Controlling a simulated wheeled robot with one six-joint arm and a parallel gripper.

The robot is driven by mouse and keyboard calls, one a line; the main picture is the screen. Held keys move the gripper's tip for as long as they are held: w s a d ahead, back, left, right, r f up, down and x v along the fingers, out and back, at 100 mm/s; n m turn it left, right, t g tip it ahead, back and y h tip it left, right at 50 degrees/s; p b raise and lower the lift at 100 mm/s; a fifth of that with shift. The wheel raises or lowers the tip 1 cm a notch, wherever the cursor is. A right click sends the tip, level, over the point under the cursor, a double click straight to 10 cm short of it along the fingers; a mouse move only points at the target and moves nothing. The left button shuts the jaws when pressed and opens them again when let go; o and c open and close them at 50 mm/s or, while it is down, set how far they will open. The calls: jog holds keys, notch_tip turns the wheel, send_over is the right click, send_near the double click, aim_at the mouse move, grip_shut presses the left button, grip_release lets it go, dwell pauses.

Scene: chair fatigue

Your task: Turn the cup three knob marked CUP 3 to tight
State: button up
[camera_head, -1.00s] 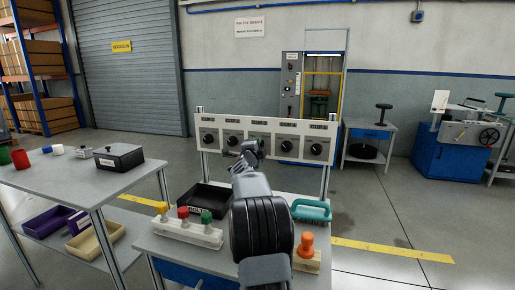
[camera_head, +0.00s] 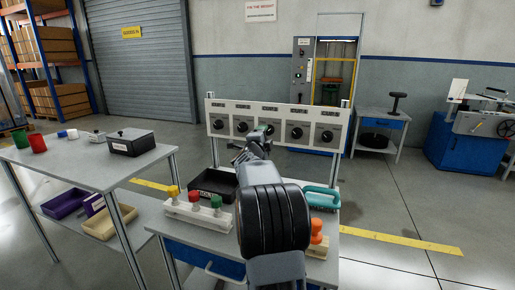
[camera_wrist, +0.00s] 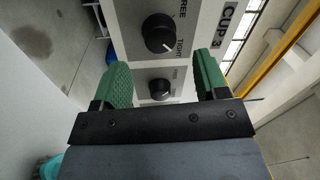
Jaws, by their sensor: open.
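A white panel (camera_head: 306,111) carries a row of several black round knobs. My gripper (camera_head: 258,133) is in front of its middle and hides much of the third knob from the left. In the wrist view, the green fingers of my gripper (camera_wrist: 163,68) are apart with nothing held. A black knob (camera_wrist: 158,33) lies beyond the fingertips, with FREE and TIGHT beside it and a white mark toward the TIGHT side. Another black knob (camera_wrist: 160,86) shows between the fingers. I see no contact with either knob.
A grey table (camera_head: 75,166) stands left. Open floor lies right.

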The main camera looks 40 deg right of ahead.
jog(key=v, duration=0.9)
jog(key=shift+p, duration=0.3)
jog(key=shift+s, duration=0.1)
jog(key=w+a+r+n+t+y+p, duration=0.1)
jog(key=a+r+n+t+y+p, duration=0.15)
jog(key=a+n+y+p, duration=0.35)
jog(key=w+a+r+n+t+y+p, duration=0.1)
jog(key=a+r+n+y+p, duration=0.25)
jog(key=a, duration=0.45)
jog(key=a+r+n+t+y+p, duration=0.1)
jog(key=a+r+n+y+p, duration=0.3)
jog(key=a+n+p, duration=0.3)
jog(key=s+a+n+g+y+p, duration=0.2)
jog(key=s+a+n+g+p, duration=0.2)
jog(key=s, duration=0.5)
jog(key=s+a+r+n+g+y+p, duration=0.1)
jog(key=s+a+n+g+p, duration=0.4)
jog(key=s+a+n+p, duration=0.3)
jog(key=shift+s+a+r+y+p, duration=0.15)
jog(key=shift+s+a+y+p, duration=0.25)
jog(key=shift+s, duration=0.6)
